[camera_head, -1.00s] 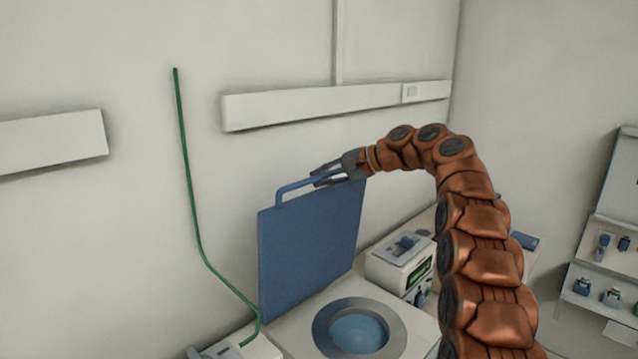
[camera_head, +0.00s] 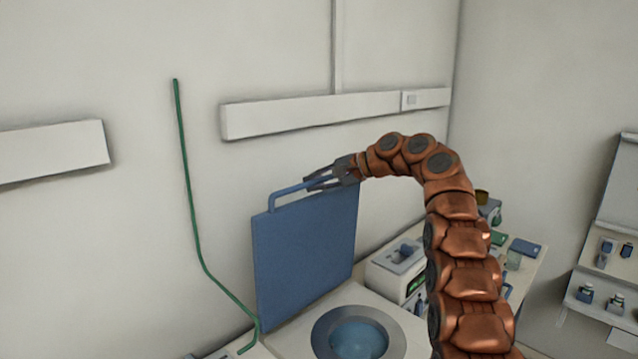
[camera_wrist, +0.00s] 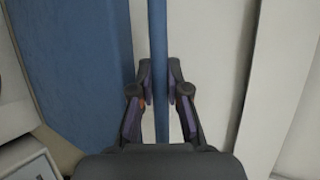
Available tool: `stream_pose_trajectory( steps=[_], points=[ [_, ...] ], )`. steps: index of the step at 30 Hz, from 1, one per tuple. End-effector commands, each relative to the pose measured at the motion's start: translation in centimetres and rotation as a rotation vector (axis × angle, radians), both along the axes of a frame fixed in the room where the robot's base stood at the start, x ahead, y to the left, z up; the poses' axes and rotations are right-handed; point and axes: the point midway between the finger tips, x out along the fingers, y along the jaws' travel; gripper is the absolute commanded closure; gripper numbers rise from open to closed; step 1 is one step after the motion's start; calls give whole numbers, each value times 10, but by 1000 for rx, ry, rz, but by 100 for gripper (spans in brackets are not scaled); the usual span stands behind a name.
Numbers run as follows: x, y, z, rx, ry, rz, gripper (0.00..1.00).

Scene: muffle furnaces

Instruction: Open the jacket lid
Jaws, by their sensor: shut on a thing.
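The blue jacket lid (camera_head: 305,255) stands raised, about upright, behind a round opening with a grey ring (camera_head: 322,333) in a pale bench-top unit. Its blue bar handle (camera_head: 288,193) runs along the top edge. My gripper (camera_head: 312,179) is at the right part of this handle, with its fingers around the bar. In the wrist view, the two dark fingers of my gripper (camera_wrist: 159,95) are closed on the blue handle bar (camera_wrist: 158,40), and the lid panel (camera_wrist: 75,60) is to the left. The hinge of the lid is hidden.
A white device with a green display (camera_head: 395,268) stands right of the unit, partly behind my arm. A green cable (camera_head: 190,195) runs down the wall at left. Shelves with small items (camera_head: 605,270) are at far right. A wall trunking (camera_head: 310,115) lies above the lid.

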Motion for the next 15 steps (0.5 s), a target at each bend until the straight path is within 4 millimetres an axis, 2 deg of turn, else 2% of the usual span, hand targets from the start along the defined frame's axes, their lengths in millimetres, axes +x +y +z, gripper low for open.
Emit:
stream_pose_trajectory(
  steps=[6, 7, 12, 15],
  points=[
    [-2, 4, -1, 0, 2, 9, 100],
    [-2, 4, -1, 0, 3, 10, 84],
    [-2, 4, -2, -1, 4, 10, 66],
    [-2, 3, -2, -1, 4, 8, 59]
  ],
)
